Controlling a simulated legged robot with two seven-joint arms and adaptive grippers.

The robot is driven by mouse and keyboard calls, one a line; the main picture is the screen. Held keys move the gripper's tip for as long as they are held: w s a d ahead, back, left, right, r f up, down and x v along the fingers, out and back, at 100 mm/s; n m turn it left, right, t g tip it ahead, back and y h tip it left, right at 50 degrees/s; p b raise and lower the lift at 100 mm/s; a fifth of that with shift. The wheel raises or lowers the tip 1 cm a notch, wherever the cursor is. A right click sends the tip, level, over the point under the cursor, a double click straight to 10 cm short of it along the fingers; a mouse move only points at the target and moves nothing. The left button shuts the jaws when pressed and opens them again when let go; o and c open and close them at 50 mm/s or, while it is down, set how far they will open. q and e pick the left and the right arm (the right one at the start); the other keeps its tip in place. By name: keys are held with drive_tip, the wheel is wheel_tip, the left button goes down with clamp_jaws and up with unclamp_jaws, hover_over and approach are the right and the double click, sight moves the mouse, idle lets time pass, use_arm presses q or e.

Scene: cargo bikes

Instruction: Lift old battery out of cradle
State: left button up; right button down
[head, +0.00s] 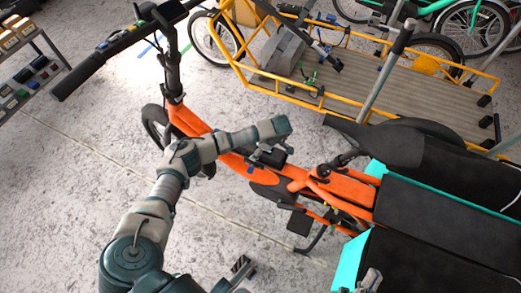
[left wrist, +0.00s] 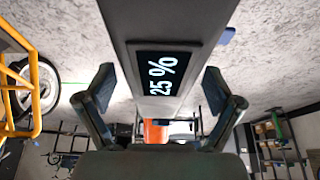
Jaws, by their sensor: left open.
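The battery (left wrist: 130,22) is a dark block with a lit "25 %" display and fills the upper middle of the left wrist view. My left gripper (left wrist: 160,88) is open, one finger on each side of the battery; I cannot tell whether they touch it. In the head view my left arm reaches over the orange bike (head: 345,188), and its wrist hides most of the gripper. A dark block (head: 270,156) shows just below the wrist; I cannot tell whether it is the battery. The cradle is not clearly visible. Parts of my right gripper (head: 240,270) show at the bottom edge.
A yellow-framed cargo bike (head: 375,90) with a wooden deck stands behind. Black panels with teal edges (head: 350,262) are at the right. A shelf with small items (head: 30,75) is at the left. The concrete floor (head: 75,175) is clear at the left.

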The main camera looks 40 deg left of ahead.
use_arm(q)
drive_tip(key=shift+a+r, duration=0.1)
drive_tip(key=shift+a, duration=0.1)
drive_tip(key=shift+c, duration=0.3)
drive_tip(key=shift+a, duration=0.15)
drive_tip(key=c, duration=1.6)
drive_tip(key=shift+w, duration=0.1)
clamp_jaws()
drive_tip(key=shift+r, duration=0.2)
